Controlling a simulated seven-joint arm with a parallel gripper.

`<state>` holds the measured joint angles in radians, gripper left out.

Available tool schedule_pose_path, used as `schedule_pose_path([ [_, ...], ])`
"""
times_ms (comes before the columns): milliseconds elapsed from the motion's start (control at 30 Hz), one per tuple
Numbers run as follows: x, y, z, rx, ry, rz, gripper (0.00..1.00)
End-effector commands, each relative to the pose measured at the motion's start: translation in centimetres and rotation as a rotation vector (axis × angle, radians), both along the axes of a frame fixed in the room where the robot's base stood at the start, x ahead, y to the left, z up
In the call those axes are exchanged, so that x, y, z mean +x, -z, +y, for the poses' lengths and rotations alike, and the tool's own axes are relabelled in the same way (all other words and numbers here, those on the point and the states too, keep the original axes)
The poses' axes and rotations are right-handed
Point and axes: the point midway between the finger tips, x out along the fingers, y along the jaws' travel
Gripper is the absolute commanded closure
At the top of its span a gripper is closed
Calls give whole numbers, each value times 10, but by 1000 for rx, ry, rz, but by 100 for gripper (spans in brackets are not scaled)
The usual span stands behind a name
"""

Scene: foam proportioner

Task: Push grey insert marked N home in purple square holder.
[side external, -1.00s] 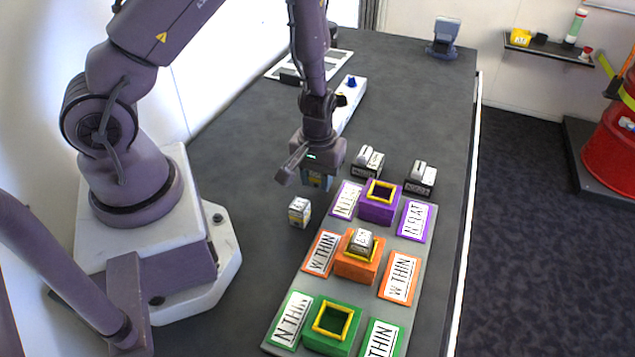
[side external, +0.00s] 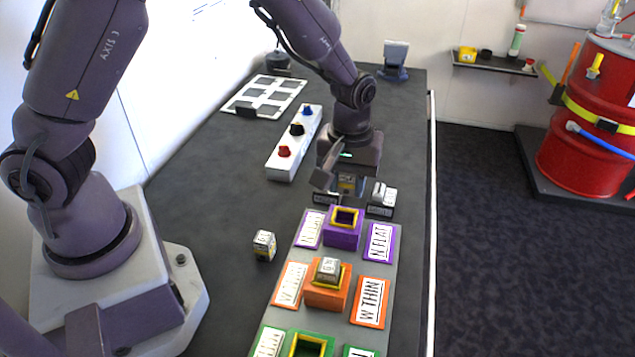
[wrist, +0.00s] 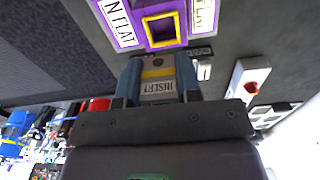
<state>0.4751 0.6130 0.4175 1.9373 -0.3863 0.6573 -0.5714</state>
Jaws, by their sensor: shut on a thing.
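The purple square holder (side external: 342,234) has a yellow rim around a dark, empty-looking opening. It also shows at the top of the wrist view (wrist: 162,30). My gripper (side external: 347,190) is shut on a grey insert (wrist: 157,72) with a yellow mark and a white label reading INSERT. Its letter N is not legible. In the side view my gripper is just behind the purple holder and apart from it; the held insert is mostly hidden between the fingers.
A dark insert (side external: 381,203) stands right of my gripper; another is partly hidden at its left (side external: 322,198). One stands left of the board (side external: 264,246). The orange holder (side external: 326,295) contains an insert (side external: 328,267). The green holder (side external: 310,346) is nearest. A knob box (side external: 294,145) lies behind.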

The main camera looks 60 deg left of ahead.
Motion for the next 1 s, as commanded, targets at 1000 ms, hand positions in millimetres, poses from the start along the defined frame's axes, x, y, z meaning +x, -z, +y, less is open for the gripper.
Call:
schedule_pose_path([
  [1000,-2,62,1,-2,-33,11,94],
])
